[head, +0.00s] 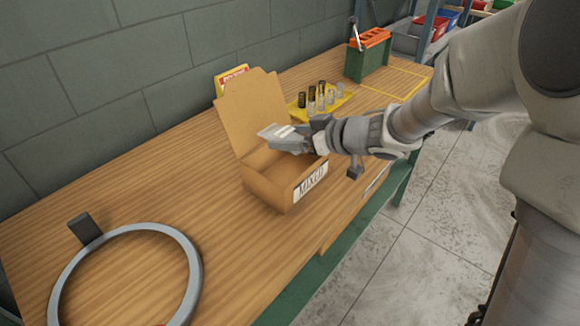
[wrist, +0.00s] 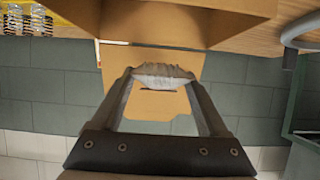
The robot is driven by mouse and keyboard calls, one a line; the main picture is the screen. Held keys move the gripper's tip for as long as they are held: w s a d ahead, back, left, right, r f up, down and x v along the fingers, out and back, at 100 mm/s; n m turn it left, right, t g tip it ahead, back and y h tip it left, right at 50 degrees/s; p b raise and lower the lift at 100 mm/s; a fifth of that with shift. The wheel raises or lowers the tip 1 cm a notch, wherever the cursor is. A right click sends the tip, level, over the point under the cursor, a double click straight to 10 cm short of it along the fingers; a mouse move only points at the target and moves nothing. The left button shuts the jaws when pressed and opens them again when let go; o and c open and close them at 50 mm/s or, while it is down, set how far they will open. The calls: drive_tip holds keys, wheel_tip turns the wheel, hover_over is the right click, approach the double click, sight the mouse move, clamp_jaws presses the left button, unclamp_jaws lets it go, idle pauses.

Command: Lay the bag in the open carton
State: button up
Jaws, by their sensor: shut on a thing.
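The open carton (head: 272,188) is brown cardboard with its lid raised at the back and a label reading "MIXED" on its front. It stands on the wooden bench. My gripper (head: 290,140) is over the carton's opening, in front of the raised lid. It is shut on a pale, see-through bag (head: 272,131), which sticks out to the left of the fingers. In the wrist view the bag (wrist: 161,76) is bunched between the two fingertips (wrist: 160,84), with the carton (wrist: 185,22) just beyond. The bag's contents cannot be told.
A yellow tray (head: 337,103) with several springs stands behind the carton. A green toolbox (head: 368,60) with orange parts is farther back. A grey ring (head: 190,262) and a dark block (head: 84,228) are at the front left. The bench (head: 150,175) is clear left of the carton.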

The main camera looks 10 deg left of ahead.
drive_tip(key=shift+f+b, duration=1.15)
drive_tip(key=shift+f, duration=1.5)
drive_tip(key=shift+f, duration=0.1)
drive_tip(key=shift+f, duration=0.5)
drive_tip(key=o, duration=1.4)
drive_tip(key=shift+r, duration=0.1)
drive_tip(key=shift+r, duration=0.3)
drive_tip(key=shift+p+v, duration=1.8)
drive_tip(key=shift+v, duration=4.3)
